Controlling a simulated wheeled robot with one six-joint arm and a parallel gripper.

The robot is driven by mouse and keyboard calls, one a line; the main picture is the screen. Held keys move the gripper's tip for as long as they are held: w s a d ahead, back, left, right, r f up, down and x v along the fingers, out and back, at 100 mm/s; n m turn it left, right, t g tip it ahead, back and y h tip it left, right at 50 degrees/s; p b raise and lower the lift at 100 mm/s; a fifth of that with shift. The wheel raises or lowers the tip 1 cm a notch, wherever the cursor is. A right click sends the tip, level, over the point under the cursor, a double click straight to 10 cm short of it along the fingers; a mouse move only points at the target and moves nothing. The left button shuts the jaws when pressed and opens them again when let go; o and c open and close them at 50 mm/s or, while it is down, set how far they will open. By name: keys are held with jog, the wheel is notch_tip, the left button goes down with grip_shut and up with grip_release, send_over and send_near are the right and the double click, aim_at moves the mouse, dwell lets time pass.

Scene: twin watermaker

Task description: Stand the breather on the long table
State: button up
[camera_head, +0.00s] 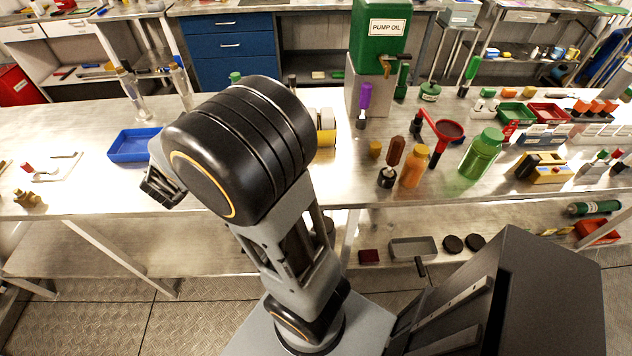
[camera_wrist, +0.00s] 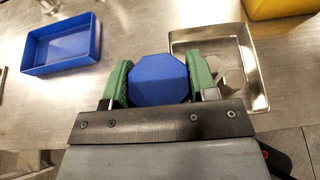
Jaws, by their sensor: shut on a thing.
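My gripper (camera_wrist: 160,76) is shut on a blue, eight-sided thing (camera_wrist: 160,84), which I take to be the breather. Its flat blue face shows between the green finger pads; its lower part is hidden. In the head view my gripper (camera_head: 160,187) is at the left of my arm, over the front part of the long metal table (camera_head: 85,115), and the held thing cannot be made out there. In the wrist view the bare table top (camera_wrist: 135,30) lies below the blue thing; I cannot tell the height between them.
A blue tray (camera_head: 130,147) stands left of my gripper and also shows in the wrist view (camera_wrist: 62,47). A shallow metal tray (camera_wrist: 257,82) lies close on the right there, with a yellow thing (camera_wrist: 282,8) beyond. Bottles, a red funnel (camera_head: 447,131) and bins crowd the table's right.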

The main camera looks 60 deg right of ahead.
jog(key=s+d+r+m+g+h+b, duration=0.2)
jog(key=s+d+m+g, duration=0.4)
jog(key=s+d, duration=0.15)
jog(key=s+m+g+y+b, duration=0.5)
jog(key=s+m+g, duration=0.65)
jog(key=s, duration=0.65)
jog(key=shift+g, duration=0.45)
jog(key=d+f, duration=0.2)
jog(key=d, duration=0.1)
jog(key=w+d+f+b, duration=0.1)
jog(key=d+f, duration=0.2)
jog(key=d, duration=0.1)
jog(key=d+f, duration=0.2)
jog(key=d, duration=0.1)
jog(key=shift+w+d+f+b, duration=0.3)
jog(key=shift+w+d, duration=0.05)
jog(key=shift+w+d+f+y, duration=0.1)
jog(key=shift+d+f+y, duration=0.2)
jog(key=shift+d+f, duration=0.35)
jog(key=shift+d+f+b, duration=0.1)
jog(key=shift+f+b, duration=0.3)
jog(key=shift+f, duration=1.3)
jog(key=shift+f, duration=0.15)
